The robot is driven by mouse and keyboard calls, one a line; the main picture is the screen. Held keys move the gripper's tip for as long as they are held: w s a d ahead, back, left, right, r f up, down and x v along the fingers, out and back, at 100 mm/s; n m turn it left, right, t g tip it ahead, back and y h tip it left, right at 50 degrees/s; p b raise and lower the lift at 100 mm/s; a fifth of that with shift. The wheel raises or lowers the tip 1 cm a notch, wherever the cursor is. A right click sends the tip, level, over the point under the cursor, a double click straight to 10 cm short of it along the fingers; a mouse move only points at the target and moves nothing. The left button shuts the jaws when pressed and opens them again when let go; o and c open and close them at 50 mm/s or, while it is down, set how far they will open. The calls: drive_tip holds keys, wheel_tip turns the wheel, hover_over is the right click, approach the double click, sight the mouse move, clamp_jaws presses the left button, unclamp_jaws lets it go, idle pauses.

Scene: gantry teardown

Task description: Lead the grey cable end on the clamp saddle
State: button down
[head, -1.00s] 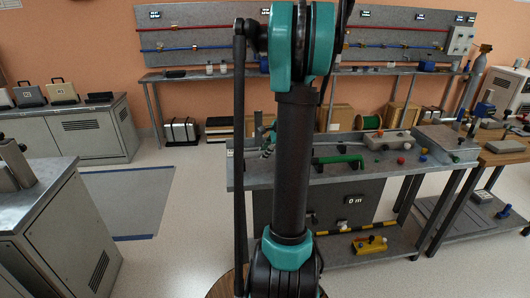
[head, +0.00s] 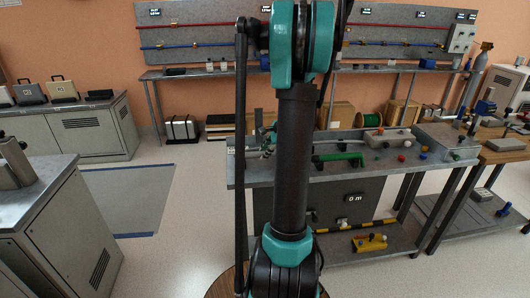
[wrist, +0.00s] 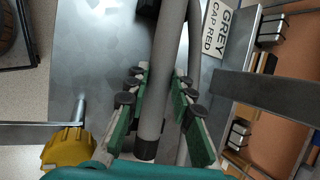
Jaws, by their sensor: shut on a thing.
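In the wrist view a grey cable (wrist: 170,62) runs down between the green-padded fingers of my gripper (wrist: 160,90). The fingers are shut on it. Its lower end has a dark cap (wrist: 146,149), close to the palm. A second grey length shows just right of it. A metal surface (wrist: 95,60) lies beneath, with a label reading GREY CAP RED (wrist: 220,28). I cannot make out the clamp saddle for certain. In the head view my arm hides my gripper and the cable.
A yellow knob (wrist: 67,150) on a metal rod is at lower left in the wrist view. In the head view the workbench (head: 240,172) carries a green tool (head: 338,158) and small coloured parts. Open floor with a grey mat (head: 130,200) lies to the left.

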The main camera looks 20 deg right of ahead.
drive_tip(key=shift+f, duration=0.3)
drive_tip(key=c, duration=1.2)
unclamp_jaws()
wheel_tip(320, 180, up, 10)
drive_tip(key=shift+f, duration=0.1)
drive_tip(key=s+a+f+n+g+h, duration=0.1)
drive_tip(key=s+a+f+n, duration=0.2)
drive_tip(key=s+a+n, duration=0.3)
drive_tip(key=s+a+f+n+h, duration=0.1)
drive_tip(key=s+a+f+n, duration=0.2)
drive_tip(key=s+a+n, duration=0.35)
drive_tip(key=s+a+f+n, duration=0.2)
drive_tip(key=s, duration=0.2)
drive_tip(key=s+a+f+n, duration=0.2)
drive_tip(key=s+f+n, duration=0.1)
drive_tip(key=s, duration=0.2)
drive_tip(key=s+a+f+n+h, duration=0.1)
drive_tip(key=s+a+f+n, duration=0.1)
drive_tip(key=s+n, duration=0.1)
drive_tip(key=shift+s+a+f, duration=0.1)
drive_tip(key=shift+s+a, duration=0.05)
drive_tip(key=shift+s, duration=0.3)
drive_tip(key=shift+s+a+f, duration=0.1)
drive_tip(key=shift+s+a, duration=0.05)
drive_tip(key=shift+s, duration=0.25)
